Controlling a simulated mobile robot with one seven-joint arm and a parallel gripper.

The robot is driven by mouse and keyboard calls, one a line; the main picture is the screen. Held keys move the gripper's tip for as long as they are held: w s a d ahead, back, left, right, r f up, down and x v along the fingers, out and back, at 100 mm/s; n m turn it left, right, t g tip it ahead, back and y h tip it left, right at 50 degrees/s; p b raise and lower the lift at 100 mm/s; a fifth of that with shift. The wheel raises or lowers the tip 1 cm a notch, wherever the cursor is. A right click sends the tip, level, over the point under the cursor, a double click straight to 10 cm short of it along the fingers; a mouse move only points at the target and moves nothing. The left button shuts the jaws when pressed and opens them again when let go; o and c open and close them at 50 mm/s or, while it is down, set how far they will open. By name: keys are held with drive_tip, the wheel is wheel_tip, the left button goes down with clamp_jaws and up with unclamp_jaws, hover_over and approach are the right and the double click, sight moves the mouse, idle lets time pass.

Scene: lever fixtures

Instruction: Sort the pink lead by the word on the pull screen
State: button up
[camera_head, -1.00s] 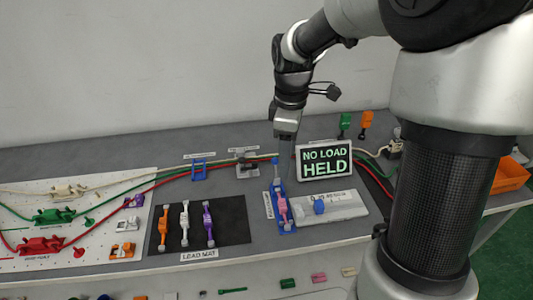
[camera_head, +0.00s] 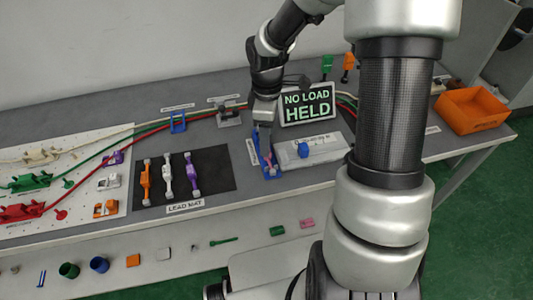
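The pull screen (camera_head: 307,104) stands at the back of the bench and reads "NO LOAD HELD". The pink lead (camera_head: 268,158) lies in a narrow blue holder (camera_head: 272,174) in front of the screen, left of a pale block with a blue knob (camera_head: 303,150). My gripper (camera_head: 265,134) points down over the back end of the holder, close to the lead. The fingers are small and partly merge with the holder, so I cannot tell whether they are open or touch the lead.
A black lead mat (camera_head: 222,178) holds orange, white and purple leads. A white pegboard (camera_head: 75,172) with coloured clamps and cables is at left. An orange bin (camera_head: 473,110) stands at the right end. Small parts lie on the lower shelf (camera_head: 185,262).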

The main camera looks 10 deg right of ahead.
wheel_tip(320, 180, down, 4)
drive_tip(key=shift+r+b, duration=0.15)
drive_tip(key=shift+b, duration=0.2)
drive_tip(key=shift+r, duration=0.1)
drive_tip(key=c, duration=1.2)
